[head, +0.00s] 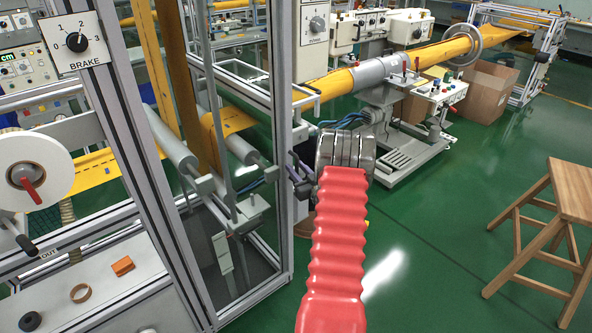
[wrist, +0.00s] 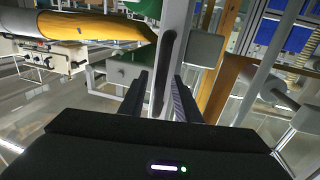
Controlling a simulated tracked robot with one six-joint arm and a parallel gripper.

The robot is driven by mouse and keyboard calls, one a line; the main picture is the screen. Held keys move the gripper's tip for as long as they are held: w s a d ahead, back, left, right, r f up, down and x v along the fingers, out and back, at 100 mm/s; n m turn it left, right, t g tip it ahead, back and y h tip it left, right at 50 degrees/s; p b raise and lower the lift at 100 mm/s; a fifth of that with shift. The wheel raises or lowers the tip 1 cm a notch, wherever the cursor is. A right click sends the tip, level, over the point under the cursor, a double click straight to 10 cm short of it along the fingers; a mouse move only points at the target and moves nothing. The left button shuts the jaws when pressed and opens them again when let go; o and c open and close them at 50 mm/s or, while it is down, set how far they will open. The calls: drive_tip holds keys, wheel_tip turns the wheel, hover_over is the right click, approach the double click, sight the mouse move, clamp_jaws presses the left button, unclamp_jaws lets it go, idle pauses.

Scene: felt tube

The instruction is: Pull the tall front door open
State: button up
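The tall front door is a clear panel in a grey metal frame, and its right upright (head: 281,110) stands left of my red-sleeved arm in the head view. My gripper (head: 299,172) is beside that upright, its dark fingers pointing toward it. In the wrist view my gripper (wrist: 160,92) has its two fingers apart, one on each side of a dark upright bar (wrist: 165,65) that looks like the door's handle, in front of a grey post (wrist: 183,45). Gaps show beside the bar, so the fingers do not appear to grip it. The door looks shut.
A wooden stool (head: 570,190) stands at the right. A machine with a yellow tube (head: 440,52) and a cardboard box (head: 490,90) are behind. A brake dial (head: 77,42) is on the left frame. Green floor is clear between my arm and the stool.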

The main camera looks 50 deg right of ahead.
clamp_jaws()
idle(0.3)
drive_tip(key=shift+a, duration=0.2)
drive_tip(key=shift+s, duration=0.1)
